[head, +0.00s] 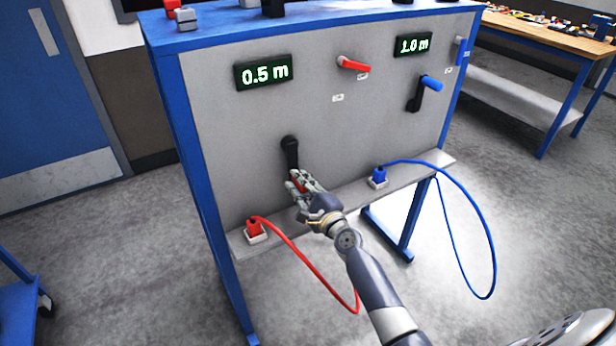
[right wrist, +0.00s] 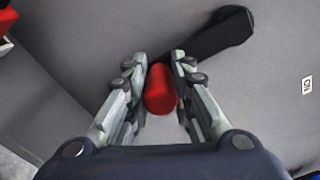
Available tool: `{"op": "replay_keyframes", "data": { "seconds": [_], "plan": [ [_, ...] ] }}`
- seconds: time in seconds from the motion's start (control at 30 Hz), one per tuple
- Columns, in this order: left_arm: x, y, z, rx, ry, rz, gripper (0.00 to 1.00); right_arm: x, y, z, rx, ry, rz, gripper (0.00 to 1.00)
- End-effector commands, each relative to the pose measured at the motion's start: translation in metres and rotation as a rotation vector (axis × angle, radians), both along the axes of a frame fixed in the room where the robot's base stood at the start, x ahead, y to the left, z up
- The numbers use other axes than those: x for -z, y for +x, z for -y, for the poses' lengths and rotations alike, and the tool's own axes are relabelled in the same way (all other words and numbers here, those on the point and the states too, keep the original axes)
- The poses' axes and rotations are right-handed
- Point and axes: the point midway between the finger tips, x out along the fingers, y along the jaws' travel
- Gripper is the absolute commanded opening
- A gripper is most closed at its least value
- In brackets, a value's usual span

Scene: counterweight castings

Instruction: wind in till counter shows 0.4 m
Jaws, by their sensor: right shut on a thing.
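In the right wrist view the red handle lies between the two fingers of the gripper (right wrist: 163,82), and the black crank arm (right wrist: 215,35) runs up to the right. My left gripper is not in view.
A second counter (head: 412,45) reads 1.0 m above a blue-handled crank (head: 431,83). A red lever (head: 354,64) sits between the counters. A red plug (head: 254,227) and blue plug (head: 379,176) with looping cables stand on the lower ledge (head: 440,160).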

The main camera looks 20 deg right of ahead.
Motion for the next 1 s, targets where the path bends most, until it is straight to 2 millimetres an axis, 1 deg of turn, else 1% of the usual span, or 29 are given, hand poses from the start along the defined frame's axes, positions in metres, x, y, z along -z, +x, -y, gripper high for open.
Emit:
{"op": "replay_keyframes", "data": {
  "seconds": [0.03,0.2,0.5,0.73,1.0],
  "plan": [
    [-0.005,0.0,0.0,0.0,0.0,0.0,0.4,0.0,-0.001,-0.006,-0.001,0.048,-0.008,0.0],
    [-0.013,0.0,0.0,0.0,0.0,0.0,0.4,-0.003,-0.002,-0.021,-0.002,0.207,-0.02,0.0],
    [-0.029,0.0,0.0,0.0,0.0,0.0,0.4,-0.01,-0.004,-0.042,-0.002,0.445,-0.04,0.0],
    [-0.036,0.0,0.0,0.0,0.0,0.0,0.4,-0.015,-0.004,-0.052,-0.002,0.564,-0.048,0.0],
    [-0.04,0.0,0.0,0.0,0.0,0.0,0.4,-0.017,-0.005,-0.056,-0.001,0.624,-0.053,0.0]
  ]
}}
